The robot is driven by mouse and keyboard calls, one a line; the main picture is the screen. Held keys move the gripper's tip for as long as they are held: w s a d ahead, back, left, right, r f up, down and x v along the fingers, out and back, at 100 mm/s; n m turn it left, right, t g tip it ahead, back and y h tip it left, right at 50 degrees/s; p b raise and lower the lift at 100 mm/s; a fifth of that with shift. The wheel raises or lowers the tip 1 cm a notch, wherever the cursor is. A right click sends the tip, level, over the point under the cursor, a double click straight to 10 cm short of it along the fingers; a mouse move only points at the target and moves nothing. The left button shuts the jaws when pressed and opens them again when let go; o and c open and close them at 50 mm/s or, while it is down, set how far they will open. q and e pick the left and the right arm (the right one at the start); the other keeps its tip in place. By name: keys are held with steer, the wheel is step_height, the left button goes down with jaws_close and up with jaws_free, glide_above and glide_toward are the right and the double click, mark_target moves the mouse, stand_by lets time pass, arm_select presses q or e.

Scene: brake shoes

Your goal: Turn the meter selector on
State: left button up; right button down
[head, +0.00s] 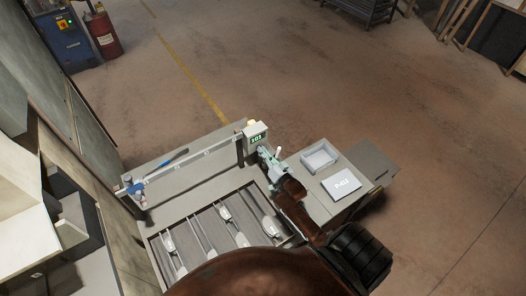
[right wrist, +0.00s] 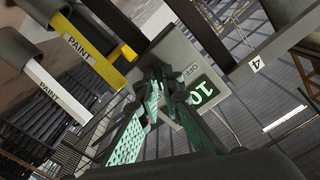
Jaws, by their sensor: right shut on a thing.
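The meter (head: 257,133) is a pale box with a lit green display, mounted at the right end of the rail behind the tray. In the right wrist view the meter (right wrist: 178,48) fills the middle, with an OFF label and part of its green digits showing. My right gripper (head: 268,154) is at the front of the meter. In the right wrist view the right gripper (right wrist: 164,82) has its green fingers closed together against the meter's face. The selector is between the fingertips and mostly hidden by them, so its setting cannot be read. My left gripper is not in view.
A tray (head: 161,262) with several metal brake parts lies below the rail. A blue tool (head: 173,159) lies on the back surface. At the right, a side table holds an open grey bin (head: 320,157) and a white labelled box (head: 342,183).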

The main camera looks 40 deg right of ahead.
steer(key=shift+m, duration=1.1)
steer(key=c, duration=2.1)
jaws_free()
steer(key=shift+s, duration=0.1)
steer(key=s+a, duration=0.1)
steer(key=s, duration=1)
steer(key=shift+s+a, duration=0.15)
steer(key=shift+s, duration=0.25)
